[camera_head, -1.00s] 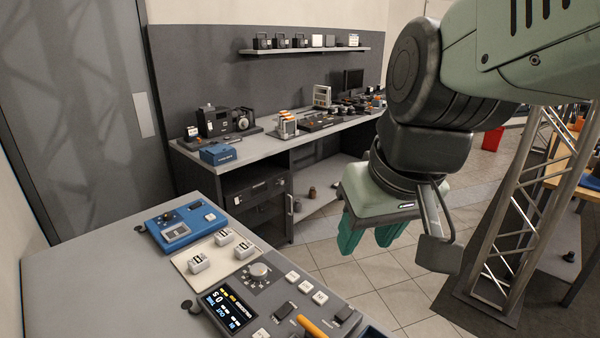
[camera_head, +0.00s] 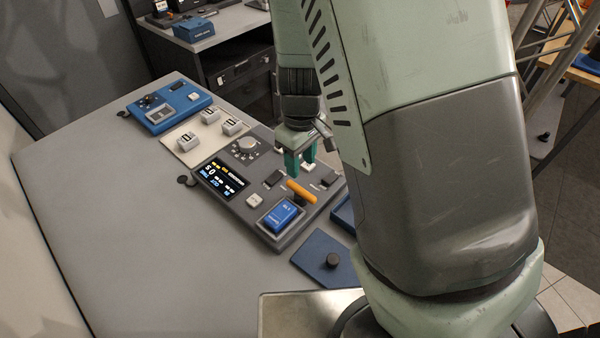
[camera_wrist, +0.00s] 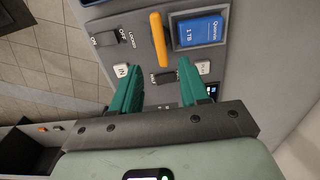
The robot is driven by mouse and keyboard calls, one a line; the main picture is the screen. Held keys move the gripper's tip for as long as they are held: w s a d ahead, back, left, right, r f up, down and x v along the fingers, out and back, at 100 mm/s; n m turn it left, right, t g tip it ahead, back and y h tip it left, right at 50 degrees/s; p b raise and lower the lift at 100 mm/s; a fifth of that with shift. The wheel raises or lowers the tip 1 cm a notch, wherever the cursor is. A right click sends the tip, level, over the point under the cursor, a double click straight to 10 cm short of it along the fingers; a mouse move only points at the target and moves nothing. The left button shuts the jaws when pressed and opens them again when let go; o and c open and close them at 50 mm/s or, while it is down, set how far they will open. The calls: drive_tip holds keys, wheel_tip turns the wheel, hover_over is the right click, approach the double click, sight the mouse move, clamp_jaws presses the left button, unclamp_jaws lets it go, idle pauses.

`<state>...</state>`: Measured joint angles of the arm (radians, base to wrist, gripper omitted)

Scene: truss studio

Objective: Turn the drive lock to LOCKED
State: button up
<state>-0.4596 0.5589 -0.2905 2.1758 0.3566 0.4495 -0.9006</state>
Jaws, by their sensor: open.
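The drive lock looks to be the orange lever (camera_head: 301,191) on the grey control panel (camera_head: 222,210). In the wrist view the lever (camera_wrist: 158,38) stands beside a blue drive (camera_wrist: 200,31) marked 1 TB. The word LOCKED is printed to the left of the lever, and the lever lies apart from it. The blue drive (camera_head: 281,214) sits in its bay in the head view. My gripper (camera_head: 301,168) is open above the panel, just behind the lever. In the wrist view its green fingers (camera_wrist: 158,82) are apart, with a black switch between them and the lever beyond.
A black ON/OFF switch (camera_wrist: 105,37) is left of the lever. White buttons (camera_wrist: 203,68) and a dial (camera_head: 247,145) are nearby. A blue device (camera_head: 168,106) stands farther back. A blue plate with a black knob (camera_head: 332,260) lies in front. The left of the desk (camera_head: 90,200) is clear.

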sight(301, 189)
wheel_tip(301, 189, down, 9)
idle(0.3)
drive_tip(key=shift+c, duration=0.4)
clamp_jaws()
